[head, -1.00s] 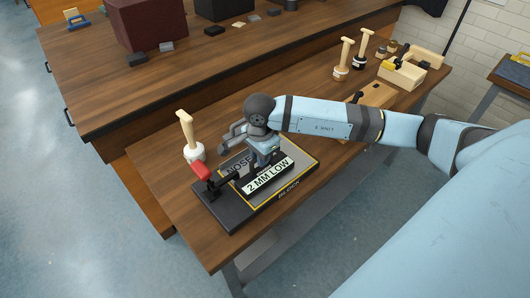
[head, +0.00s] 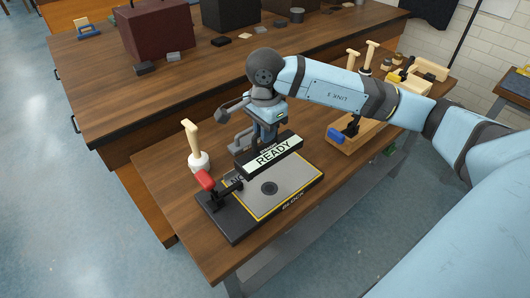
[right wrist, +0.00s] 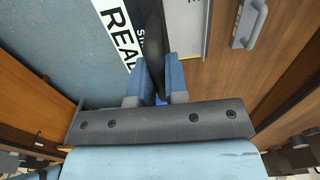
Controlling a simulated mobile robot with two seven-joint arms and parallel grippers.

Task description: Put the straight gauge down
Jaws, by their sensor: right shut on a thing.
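My right gripper (head: 268,132) is shut on the straight gauge (head: 270,153), a dark bar with a white label that reads READY. The gauge hangs above the far side of the block (head: 285,190), a black base with a grey, yellow-edged plate and a dark round spot. A gap below the gauge is hard to judge. In the right wrist view the blue fingertips (right wrist: 158,80) pinch a dark upright part of the gauge, and its label (right wrist: 120,30) is partly cut off. My left gripper is not in view.
A wooden-handled tool with a white base (head: 198,161) stands left of the block. A grey bracket (head: 242,141) lies behind it. Another bench (head: 110,100) with dark boxes is behind.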

